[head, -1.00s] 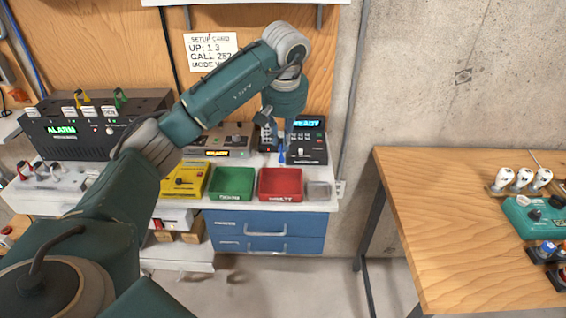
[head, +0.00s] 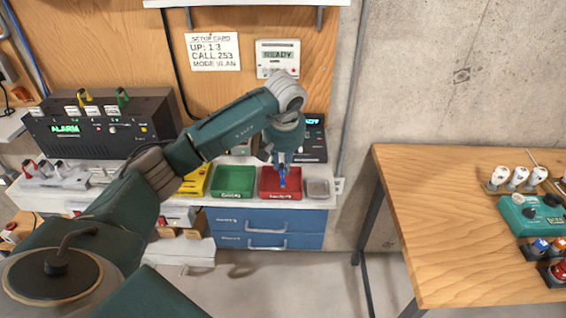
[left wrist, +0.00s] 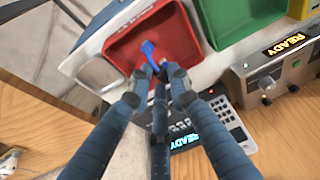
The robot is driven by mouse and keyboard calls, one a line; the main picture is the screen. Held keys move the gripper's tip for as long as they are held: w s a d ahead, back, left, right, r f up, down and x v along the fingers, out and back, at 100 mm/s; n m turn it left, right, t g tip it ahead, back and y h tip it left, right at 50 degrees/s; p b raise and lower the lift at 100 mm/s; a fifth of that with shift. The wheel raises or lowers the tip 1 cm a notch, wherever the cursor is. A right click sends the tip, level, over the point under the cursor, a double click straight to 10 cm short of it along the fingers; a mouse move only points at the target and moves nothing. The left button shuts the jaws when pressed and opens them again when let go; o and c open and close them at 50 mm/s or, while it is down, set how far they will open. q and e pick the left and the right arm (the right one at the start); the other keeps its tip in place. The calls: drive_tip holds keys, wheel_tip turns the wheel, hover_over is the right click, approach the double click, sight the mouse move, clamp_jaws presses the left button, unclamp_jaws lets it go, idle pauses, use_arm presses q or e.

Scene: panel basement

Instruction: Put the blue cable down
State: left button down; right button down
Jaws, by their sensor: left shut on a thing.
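The blue cable (head: 283,181) is a small bright blue piece, held at the fingertips of my left gripper (head: 282,160). In the left wrist view the blue cable (left wrist: 149,49) shows between the fingertips (left wrist: 158,72), in front of the red tray (left wrist: 178,34). In the head view my left gripper points down over the red tray (head: 270,193) on the bench. I cannot tell whether the cable touches the tray. My right gripper is not in view.
A green tray (head: 233,182) stands left of the red one, and a small grey tray (head: 318,188) right of it. A keypad device (head: 315,146) stands behind. An alarm console (head: 98,128) is at left, a wooden table (head: 425,215) at right.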

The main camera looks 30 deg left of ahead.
use_arm(q)
drive_tip(key=shift+f+b, duration=0.35)
drive_tip(key=shift+f, duration=0.2)
drive_tip(key=c, duration=1.6)
unclamp_jaws()
drive_tip(key=shift+r, duration=0.15)
